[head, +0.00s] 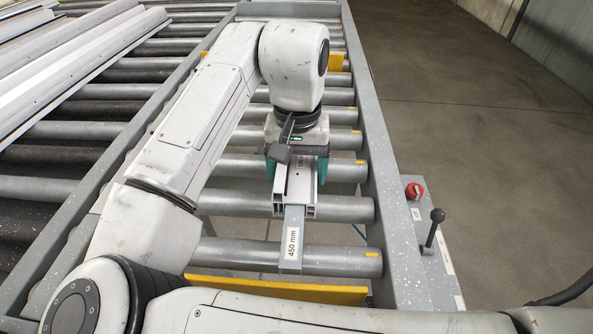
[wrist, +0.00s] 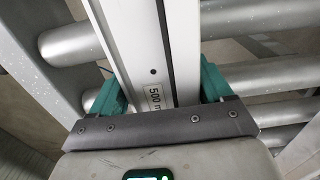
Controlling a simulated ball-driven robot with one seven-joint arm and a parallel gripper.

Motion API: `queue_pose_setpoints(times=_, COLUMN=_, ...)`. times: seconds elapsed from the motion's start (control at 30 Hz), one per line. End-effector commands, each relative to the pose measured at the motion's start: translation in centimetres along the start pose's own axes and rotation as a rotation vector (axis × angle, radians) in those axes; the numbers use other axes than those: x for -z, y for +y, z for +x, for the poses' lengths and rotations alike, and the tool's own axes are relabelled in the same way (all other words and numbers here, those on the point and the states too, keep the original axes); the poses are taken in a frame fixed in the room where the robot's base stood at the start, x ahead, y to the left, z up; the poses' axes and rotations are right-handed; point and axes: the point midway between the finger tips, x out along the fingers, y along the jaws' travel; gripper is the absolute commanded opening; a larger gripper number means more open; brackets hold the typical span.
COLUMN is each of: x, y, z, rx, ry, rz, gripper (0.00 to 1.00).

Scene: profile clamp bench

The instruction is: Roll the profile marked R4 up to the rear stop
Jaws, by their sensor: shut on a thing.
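A silver grooved aluminium profile (head: 297,192) lies lengthwise on the rollers in the middle of the conveyor. My gripper (head: 296,172) is above it with its teal fingers on either side, shut on the profile. In the wrist view the profile (wrist: 142,45) runs up between the fingers of my gripper (wrist: 165,92), and a label on or along it reads "500 m", partly cut off by the gripper. No R4 mark is legible. A yellow crossbar (head: 335,61) shows at the far end, partly hidden by my arm; I cannot tell if it is the rear stop.
A grey strip labelled "450 mm" (head: 291,240) extends from the profile's near end. Another yellow bar (head: 280,290) crosses in front. Several profiles (head: 70,65) lie on the left rollers. A grey side rail (head: 375,150) and a red-knobbed control box (head: 432,235) stand right.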

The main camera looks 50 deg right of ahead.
Motion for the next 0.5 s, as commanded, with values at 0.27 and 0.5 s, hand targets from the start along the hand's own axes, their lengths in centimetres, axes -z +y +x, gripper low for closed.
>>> queue_pose_setpoints(times=0.27, x=1.3, y=0.0, z=-0.1, rx=0.000, ry=0.000, rz=-0.002, gripper=0.21)
queue_pose_setpoints(times=0.5, x=2.4, y=0.0, z=-0.1, rx=0.000, ry=0.000, rz=-0.002, gripper=0.21)
